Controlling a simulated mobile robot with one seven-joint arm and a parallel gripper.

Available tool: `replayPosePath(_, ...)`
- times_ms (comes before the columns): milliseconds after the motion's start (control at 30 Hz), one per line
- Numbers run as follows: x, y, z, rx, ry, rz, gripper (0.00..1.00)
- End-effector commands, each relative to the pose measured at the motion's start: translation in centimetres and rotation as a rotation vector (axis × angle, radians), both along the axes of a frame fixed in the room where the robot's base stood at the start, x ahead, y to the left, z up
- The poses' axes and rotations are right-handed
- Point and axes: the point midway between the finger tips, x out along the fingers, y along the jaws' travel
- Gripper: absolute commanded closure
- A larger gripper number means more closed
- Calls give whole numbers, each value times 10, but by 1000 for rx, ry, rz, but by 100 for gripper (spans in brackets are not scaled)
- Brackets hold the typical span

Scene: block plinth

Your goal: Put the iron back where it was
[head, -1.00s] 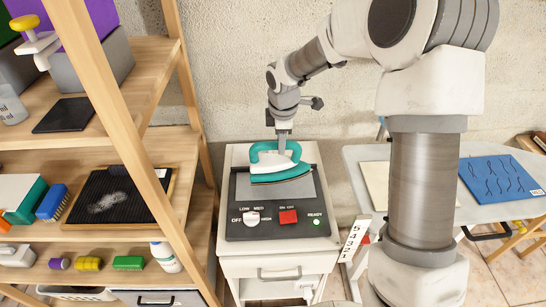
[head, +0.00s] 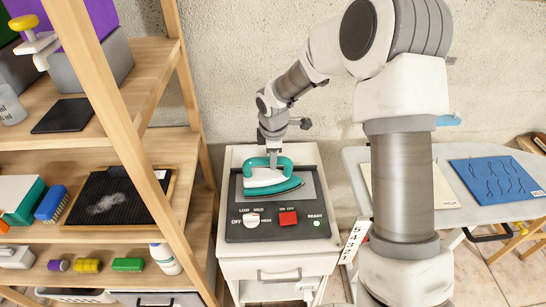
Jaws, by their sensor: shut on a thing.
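The teal and white iron (head: 268,185) is over the grey plate (head: 308,186) of the dark control station, with its tip toward the right. It looks level, and I cannot tell if its sole touches the plate. My gripper (head: 273,163) is shut on the iron's teal handle from above. The fingertips are partly hidden by the handle. The station (head: 237,206) sits on a white cabinet and has a white dial (head: 251,219), a red switch (head: 288,218) and a green ready light (head: 317,223).
A wooden shelf (head: 179,120) stands close on the left, holding a black ribbed tray (head: 92,184), a dark flat mat (head: 62,115) and brushes. On the right, an ironing board (head: 440,213) carries a blue cloth (head: 495,179) and a cream cloth (head: 445,190). A wall is behind.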

Motion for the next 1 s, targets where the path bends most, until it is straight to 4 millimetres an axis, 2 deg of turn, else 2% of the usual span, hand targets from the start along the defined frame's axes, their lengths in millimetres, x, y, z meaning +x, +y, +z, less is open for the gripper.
replayPosePath(33,1,0,-1,1,-3,0,100)
replayPosePath(67,0,0,-2,0,0,0,61)
replayPosePath(200,0,0,-1,0,1,0,37)
replayPosePath(467,0,0,-1,0,0,0,37)
replayPosePath(600,0,0,7,0,-2,-1,37)
replayPosePath(767,-5,-1,35,0,-5,-1,37)
replayPosePath(1000,-16,0,86,1,-4,-2,37)
